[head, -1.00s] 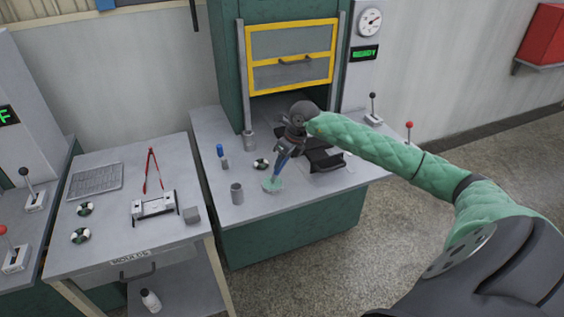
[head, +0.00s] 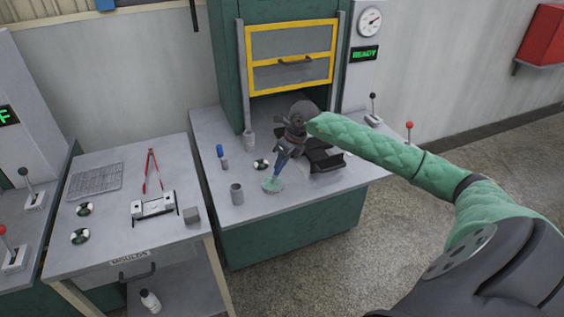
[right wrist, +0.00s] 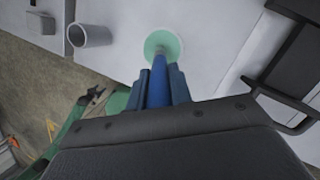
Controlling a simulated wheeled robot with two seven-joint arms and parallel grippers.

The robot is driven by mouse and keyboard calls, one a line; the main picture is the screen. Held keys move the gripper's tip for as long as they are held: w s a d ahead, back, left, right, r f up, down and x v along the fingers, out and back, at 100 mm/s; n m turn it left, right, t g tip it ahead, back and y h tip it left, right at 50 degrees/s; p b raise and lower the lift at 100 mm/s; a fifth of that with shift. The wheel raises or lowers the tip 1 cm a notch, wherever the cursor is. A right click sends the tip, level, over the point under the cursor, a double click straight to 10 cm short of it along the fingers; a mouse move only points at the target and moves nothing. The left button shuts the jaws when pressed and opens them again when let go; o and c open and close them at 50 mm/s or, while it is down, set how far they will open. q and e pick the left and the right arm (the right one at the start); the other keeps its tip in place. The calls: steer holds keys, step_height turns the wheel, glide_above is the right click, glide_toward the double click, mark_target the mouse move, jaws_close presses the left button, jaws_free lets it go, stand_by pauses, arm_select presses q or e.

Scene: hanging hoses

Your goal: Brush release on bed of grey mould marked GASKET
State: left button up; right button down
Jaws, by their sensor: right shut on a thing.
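My right gripper (head: 287,147) is shut on a blue-handled brush (head: 280,162), which points down and slightly tilted. In the right wrist view, the blue handle (right wrist: 158,88) sits between the fingers. Its lower end is over a round pale green dish or pad (head: 272,184), also seen in the right wrist view (right wrist: 163,43); I cannot tell whether they touch. No GASKET marking is readable. My left gripper is not in view.
The press bench (head: 300,194) also holds a grey cup (head: 237,194), a blue-topped bottle (head: 222,156) and a small black-and-white disc (head: 261,164). The yellow-framed press guard (head: 290,58) is above. A MOULDS table (head: 110,190) stands left, with red tongs (head: 152,170).

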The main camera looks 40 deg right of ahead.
steer(key=shift+f, duration=0.1)
steer(key=shift+r+p, duration=0.65)
steer(key=shift+r, duration=2.9)
